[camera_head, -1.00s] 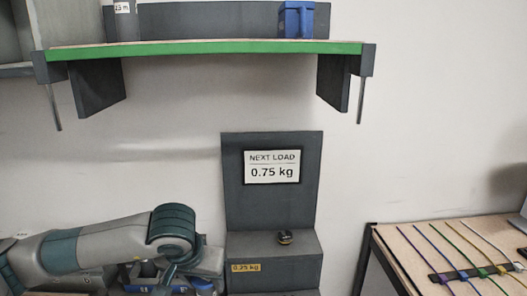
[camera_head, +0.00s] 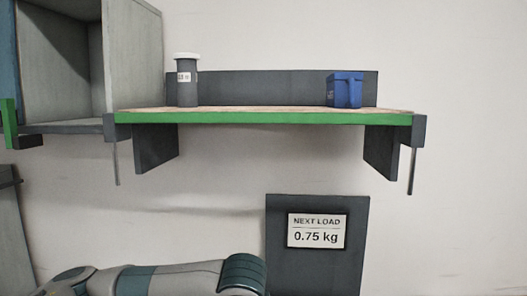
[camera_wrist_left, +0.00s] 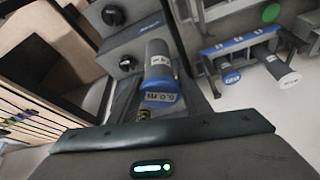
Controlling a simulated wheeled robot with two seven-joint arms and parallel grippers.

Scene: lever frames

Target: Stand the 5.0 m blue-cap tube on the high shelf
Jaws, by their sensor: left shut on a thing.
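In the left wrist view, a grey tube with a blue cap (camera_wrist_left: 161,84) and the label 5.0 m sits in front of my left gripper (camera_wrist_left: 160,108). The gripper is shut on this tube; the fingertips are mostly hidden. In the head view, the high shelf (camera_head: 265,118) has a green front edge and a wooden top. On it a grey tube with a white cap (camera_head: 187,82) stands upright at the left. The head view shows only a link of my left arm at the bottom, not the gripper. My right gripper is not in view.
A blue bin (camera_head: 345,90) stands on the shelf's right part. The shelf top between tube and bin is clear. A NEXT LOAD 0.75 kg sign panel (camera_head: 318,265) stands below. A blue rack (camera_wrist_left: 240,42) with tubes shows in the left wrist view.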

